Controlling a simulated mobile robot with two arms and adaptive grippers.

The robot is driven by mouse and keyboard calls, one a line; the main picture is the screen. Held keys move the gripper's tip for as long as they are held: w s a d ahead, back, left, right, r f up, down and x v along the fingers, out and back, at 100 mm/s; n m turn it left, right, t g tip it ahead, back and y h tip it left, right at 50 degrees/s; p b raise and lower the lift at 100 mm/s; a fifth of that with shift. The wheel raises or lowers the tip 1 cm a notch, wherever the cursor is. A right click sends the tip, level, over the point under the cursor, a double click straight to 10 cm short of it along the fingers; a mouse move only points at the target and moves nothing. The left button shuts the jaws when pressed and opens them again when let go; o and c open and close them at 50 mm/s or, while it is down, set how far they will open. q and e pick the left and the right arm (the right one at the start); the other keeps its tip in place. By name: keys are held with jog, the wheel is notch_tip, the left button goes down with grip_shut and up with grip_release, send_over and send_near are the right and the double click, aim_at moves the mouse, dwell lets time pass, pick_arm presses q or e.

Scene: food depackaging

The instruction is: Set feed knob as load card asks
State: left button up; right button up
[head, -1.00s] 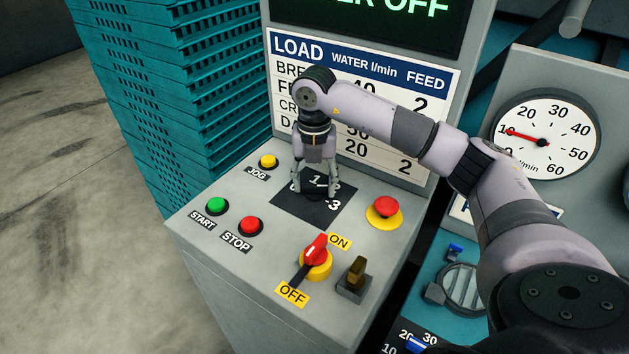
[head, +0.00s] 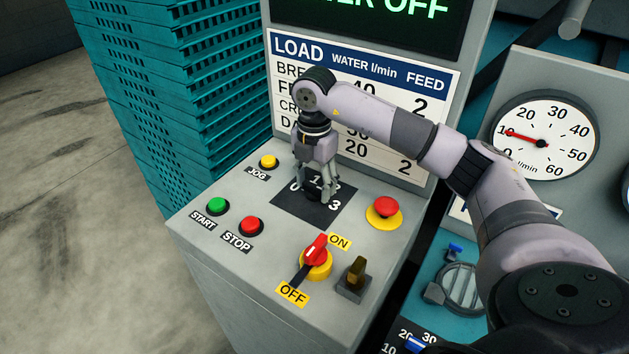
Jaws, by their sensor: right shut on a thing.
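The feed knob (head: 314,196) is a dark knob on a black square plate (head: 329,217) with white numbers on the control panel. My right gripper (head: 316,195) reaches down over the plate and is shut on the knob. Its fingers hide most of the knob and some numbers; a 3 shows at the front right and a 0 at the left. The knob's pointer cannot be made out. The load card (head: 365,63) stands behind, with columns LOAD, WATER l/min and FEED. My right arm covers much of its rows; a 2 shows in FEED at two rows. My left gripper is not in view.
A red-yellow ON/OFF switch (head: 316,258), a brass-coloured key or lever (head: 356,276), a red stop button (head: 386,206), and yellow, green and red buttons (head: 250,226) surround the plate. The display above reads OFF. Teal crates (head: 170,90) are stacked at left. A gauge (head: 544,135) is at right.

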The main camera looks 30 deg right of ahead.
aim_at(315, 186)
dwell(0.3)
jog(key=o, duration=1.1)
jog(key=shift+o, duration=0.2)
notch_tip(315, 186, up, 12)
dwell(0.4)
